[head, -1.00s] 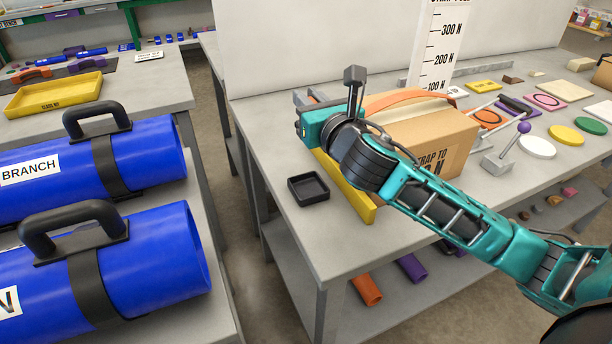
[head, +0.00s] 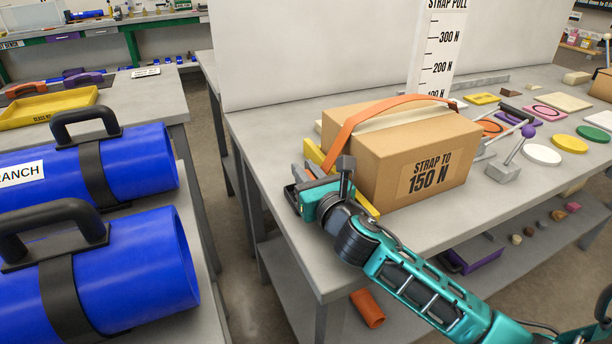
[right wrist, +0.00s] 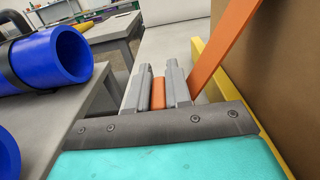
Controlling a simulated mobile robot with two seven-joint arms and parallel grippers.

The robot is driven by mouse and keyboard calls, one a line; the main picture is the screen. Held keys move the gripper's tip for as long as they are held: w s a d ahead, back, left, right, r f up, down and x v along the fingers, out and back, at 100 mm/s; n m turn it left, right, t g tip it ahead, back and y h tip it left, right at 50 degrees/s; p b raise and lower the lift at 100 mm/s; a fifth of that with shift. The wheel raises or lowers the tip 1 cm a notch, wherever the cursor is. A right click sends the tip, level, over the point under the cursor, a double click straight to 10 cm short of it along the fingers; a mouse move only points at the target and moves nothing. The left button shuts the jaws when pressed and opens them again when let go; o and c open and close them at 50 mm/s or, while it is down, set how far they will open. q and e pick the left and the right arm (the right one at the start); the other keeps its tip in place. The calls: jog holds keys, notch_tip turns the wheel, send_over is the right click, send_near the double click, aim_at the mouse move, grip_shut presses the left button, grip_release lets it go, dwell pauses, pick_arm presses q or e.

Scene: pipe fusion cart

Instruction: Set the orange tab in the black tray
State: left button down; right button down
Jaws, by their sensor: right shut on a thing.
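My right gripper (head: 302,174) is low over the left part of the grey bench, beside the cardboard box. In the right wrist view its two grey fingers (right wrist: 158,88) are shut on an orange tab (right wrist: 158,93). An orange strap (head: 385,110) arches over the box and slopes down to the gripper; it also shows in the right wrist view (right wrist: 218,48), right of the fingers. I cannot tell whether tab and strap are joined. The black tray (head: 290,196) is mostly hidden by the gripper; only a dark edge shows. My left gripper is out of view.
The box (head: 425,160) marked 150 N stands right of the gripper, with a yellow bar (head: 312,153) along its left side. A lever with a purple knob (head: 528,131) and coloured discs lie farther right. Blue pipes (head: 120,265) lie on the left bench across a gap.

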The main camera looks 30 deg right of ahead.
jog(key=shift+f, duration=0.15)
jog(key=c, duration=1.1)
grip_release()
jog(key=shift+o, duration=0.2)
jog(key=shift+r, duration=0.3)
jog(key=s, duration=1)
jog(key=shift+s+a+f, duration=0.15)
jog(key=shift+a, duration=0.15)
jog(key=shift+s, duration=0.8)
